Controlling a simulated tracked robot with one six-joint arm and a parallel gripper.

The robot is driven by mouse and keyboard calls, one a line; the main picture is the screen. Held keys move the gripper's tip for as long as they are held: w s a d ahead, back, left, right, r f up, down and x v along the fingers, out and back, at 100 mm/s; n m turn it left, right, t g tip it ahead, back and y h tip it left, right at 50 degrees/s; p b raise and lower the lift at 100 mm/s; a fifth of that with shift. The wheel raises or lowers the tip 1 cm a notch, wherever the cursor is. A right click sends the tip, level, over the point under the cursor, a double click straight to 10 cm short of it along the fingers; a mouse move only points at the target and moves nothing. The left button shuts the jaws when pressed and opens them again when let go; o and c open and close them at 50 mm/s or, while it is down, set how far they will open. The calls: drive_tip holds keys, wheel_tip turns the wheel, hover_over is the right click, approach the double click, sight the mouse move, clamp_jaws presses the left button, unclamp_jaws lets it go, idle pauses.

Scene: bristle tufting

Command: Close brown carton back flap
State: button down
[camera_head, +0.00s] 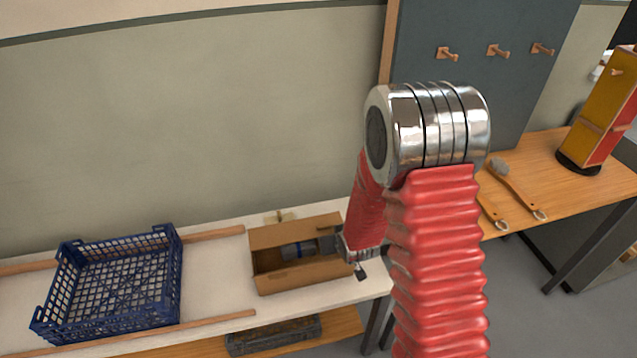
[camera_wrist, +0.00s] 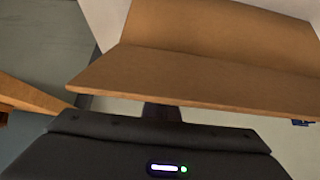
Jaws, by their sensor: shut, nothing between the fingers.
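The brown carton (camera_head: 318,273) stands on the white bench in the head view, its top at least partly open. A brown panel stands raised along its back side (camera_head: 272,236); I cannot tell flap from wall there. Something blue and white shows inside. In the wrist view, two brown cardboard panels (camera_wrist: 205,82) meet at a crease and fill the upper part. My gripper (camera_wrist: 160,110) is shut and empty, its dark fingers just below the nearer panel's edge; contact cannot be told. In the head view my gripper is at the carton's right end, partly hidden by my arm.
A blue plastic crate (camera_head: 178,290) stands on the bench to the left, between wooden rails (camera_head: 215,234). A wall is close behind the bench. A wooden table (camera_head: 540,165) with brushes and a yellow-red stand (camera_head: 607,105) is at right. A dark tray (camera_head: 273,336) lies below.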

drive_tip(key=shift+s+f, duration=0.35)
drive_tip(key=shift+w, duration=0.1)
drive_tip(key=shift+d+r, duration=0.1)
drive_tip(key=shift+r, duration=0.4)
drive_tip(key=shift+w+r, duration=0.1)
drive_tip(key=shift+r, duration=0.05)
